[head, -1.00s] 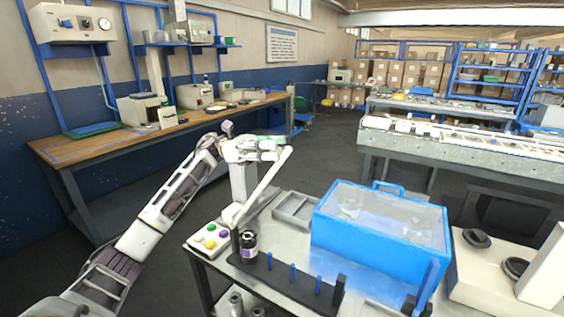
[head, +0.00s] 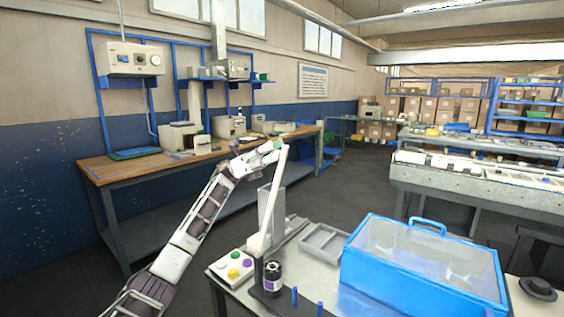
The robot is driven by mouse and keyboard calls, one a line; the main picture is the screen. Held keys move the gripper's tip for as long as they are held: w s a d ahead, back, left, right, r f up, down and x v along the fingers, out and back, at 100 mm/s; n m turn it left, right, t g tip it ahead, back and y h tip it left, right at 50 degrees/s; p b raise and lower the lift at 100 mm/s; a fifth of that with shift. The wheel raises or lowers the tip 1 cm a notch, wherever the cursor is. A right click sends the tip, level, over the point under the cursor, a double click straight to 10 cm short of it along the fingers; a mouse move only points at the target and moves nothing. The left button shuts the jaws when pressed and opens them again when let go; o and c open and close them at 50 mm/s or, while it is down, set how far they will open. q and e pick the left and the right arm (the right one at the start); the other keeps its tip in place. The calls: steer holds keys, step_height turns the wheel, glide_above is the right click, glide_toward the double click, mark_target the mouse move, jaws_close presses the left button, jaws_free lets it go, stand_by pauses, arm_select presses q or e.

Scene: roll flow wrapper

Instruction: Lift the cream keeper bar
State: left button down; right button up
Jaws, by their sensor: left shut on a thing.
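The cream keeper bar (head: 270,207) stands steeply in the head view, leaning a little to the right at its top. Its lower end is by the button box, near a dark roll. My left gripper (head: 277,152) is shut on the bar near its upper end. The fingertips are small, and the exact contact is hard to see. A grey upright post (head: 265,210) stands just behind the bar. My right gripper is not in view.
A button box (head: 234,266), a dark roll with a purple-and-white label (head: 272,279), blue pegs (head: 295,298) and a grey tray (head: 323,241) are on the metal table. A blue clear-topped cover (head: 425,268) fills its right side. A wooden workbench (head: 120,172) runs along the wall.

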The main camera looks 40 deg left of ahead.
arm_select(q)
steer(key=shift+a+r+h+b, duration=0.2)
steer(key=shift+a+h+b, duration=0.3)
steer(key=shift+a, duration=1.2)
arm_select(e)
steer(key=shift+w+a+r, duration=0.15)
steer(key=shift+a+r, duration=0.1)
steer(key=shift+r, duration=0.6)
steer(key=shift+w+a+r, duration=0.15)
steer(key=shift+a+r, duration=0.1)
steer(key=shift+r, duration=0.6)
arm_select(q)
steer(key=c, duration=1.2)
jaws_free()
steer(key=v, duration=1.2)
steer(key=shift+w, duration=0.1)
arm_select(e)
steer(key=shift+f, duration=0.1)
